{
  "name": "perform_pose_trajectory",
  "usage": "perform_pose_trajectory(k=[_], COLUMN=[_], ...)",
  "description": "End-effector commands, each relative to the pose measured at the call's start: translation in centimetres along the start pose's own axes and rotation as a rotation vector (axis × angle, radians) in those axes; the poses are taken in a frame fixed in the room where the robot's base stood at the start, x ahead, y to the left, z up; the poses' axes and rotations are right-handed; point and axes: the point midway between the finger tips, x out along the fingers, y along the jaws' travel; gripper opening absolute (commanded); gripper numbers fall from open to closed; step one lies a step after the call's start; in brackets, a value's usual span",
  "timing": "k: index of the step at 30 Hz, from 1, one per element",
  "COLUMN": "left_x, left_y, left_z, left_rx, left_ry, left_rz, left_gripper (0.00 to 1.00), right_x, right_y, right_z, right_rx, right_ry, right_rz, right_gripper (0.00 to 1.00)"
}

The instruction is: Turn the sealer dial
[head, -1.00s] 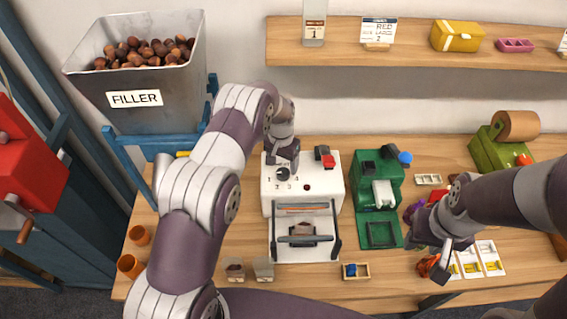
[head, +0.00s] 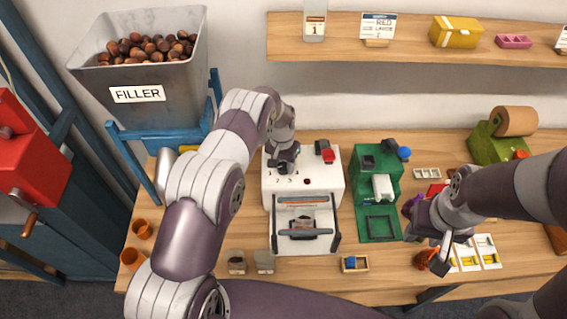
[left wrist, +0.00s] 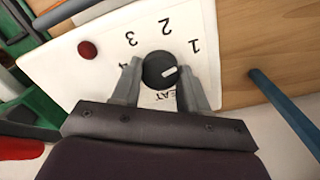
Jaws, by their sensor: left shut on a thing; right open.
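The white sealer (head: 328,185) stands on the wooden table in the middle of the head view. Its round dark dial (left wrist: 160,70) shows in the left wrist view, with a light pointer mark and the numbers 1 to 4 around it. My left gripper (left wrist: 160,88) is shut on the dial, one finger on each side. In the head view my left gripper (head: 284,160) hides most of the dial. The pointer mark faces roughly toward the 1. My right gripper (head: 438,250) is open above the right part of the table, near an orange-brown item (head: 425,259).
A green machine (head: 377,190) stands right of the sealer. A filler bin (head: 140,94) of chestnuts stands at the back left. White trays (head: 486,250) and a small wooden box (head: 355,264) lie at the front. Orange cups (head: 141,229) stand at the left.

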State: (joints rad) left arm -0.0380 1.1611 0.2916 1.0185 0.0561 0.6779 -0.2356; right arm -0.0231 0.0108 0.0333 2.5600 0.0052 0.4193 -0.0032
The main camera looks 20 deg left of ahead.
Motion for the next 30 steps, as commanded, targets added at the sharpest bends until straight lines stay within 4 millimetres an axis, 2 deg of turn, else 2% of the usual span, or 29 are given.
perform_pose_trajectory(k=[8, 18, 30], left_x=[0.4, 0.3, 0.1], left_y=[-0.1, 0.0, 0.1], left_z=[0.0, 0.0, 0.0], left_rx=[-0.126, -0.423, -0.721], left_ry=[0.005, 0.016, 0.026], left_rz=[0.000, 0.000, 0.000], left_gripper=[0.14, 0.14, 0.14], right_x=[2.2, 5.7, 7.9], right_y=[0.0, 0.0, 0.0], right_z=[0.3, 0.7, 0.9], right_rx=[0.000, 0.000, 0.000], right_ry=[0.000, 0.000, 0.000], right_rz=[0.000, 0.000, 0.000], right_gripper=[0.43, 0.43, 0.43])
